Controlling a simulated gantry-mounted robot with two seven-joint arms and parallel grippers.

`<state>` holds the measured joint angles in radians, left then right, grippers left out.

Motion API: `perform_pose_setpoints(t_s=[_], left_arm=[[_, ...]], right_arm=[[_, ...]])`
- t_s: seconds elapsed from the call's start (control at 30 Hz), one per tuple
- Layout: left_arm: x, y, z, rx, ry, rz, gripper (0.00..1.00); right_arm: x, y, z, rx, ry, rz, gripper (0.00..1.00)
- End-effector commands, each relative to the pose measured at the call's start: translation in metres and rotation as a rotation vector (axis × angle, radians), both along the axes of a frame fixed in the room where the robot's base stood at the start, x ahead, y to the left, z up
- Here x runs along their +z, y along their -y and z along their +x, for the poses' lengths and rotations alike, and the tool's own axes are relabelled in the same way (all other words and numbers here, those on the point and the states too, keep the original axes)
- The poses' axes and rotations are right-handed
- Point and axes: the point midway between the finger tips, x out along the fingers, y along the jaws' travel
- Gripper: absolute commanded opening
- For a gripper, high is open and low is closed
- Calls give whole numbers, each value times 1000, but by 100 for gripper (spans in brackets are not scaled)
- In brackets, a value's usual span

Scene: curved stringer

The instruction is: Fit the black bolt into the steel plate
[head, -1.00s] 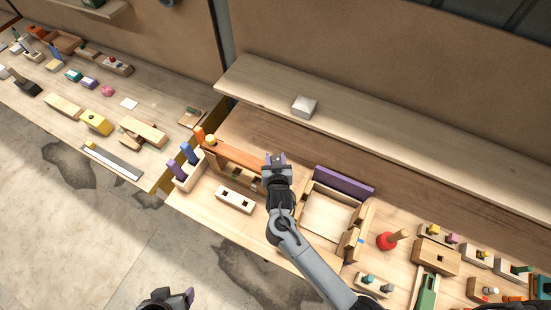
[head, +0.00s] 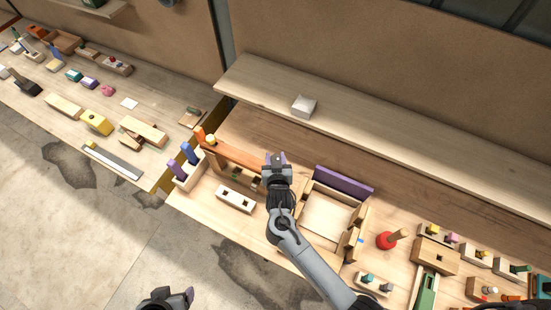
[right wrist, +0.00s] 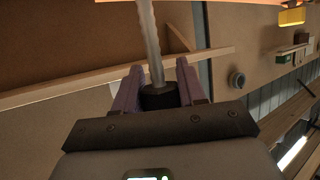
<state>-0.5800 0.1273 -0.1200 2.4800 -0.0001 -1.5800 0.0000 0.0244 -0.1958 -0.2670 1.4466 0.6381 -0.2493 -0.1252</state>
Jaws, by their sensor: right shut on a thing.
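My right gripper (head: 277,160) is above the bench, next to the right end of a long orange beam (head: 245,157). In the right wrist view its purple fingers (right wrist: 157,92) are shut on the black head of the bolt (right wrist: 158,97). The bolt's grey threaded shank rises away from the fingers, and its far end runs out of the top of the view. I cannot make out the steel plate in either view. My left gripper (head: 178,298) is low at the bottom edge, away from the bench.
A pale holed block (head: 235,199) and a rack with blue and purple pegs (head: 185,172) stand left of my right arm. A wooden box with a purple back (head: 342,182) is on its right, then a red piece (head: 387,241). A shelf (head: 400,137) runs behind.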

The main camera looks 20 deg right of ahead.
Motion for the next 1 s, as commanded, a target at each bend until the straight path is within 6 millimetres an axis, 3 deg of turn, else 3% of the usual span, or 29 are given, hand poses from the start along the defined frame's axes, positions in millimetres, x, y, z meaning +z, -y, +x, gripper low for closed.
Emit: perform_pose_setpoints(t_s=[1.0], left_arm=[[-1,3,0,8,0,-12,70]], right_arm=[[-7,0,0,0,1,0,3]])
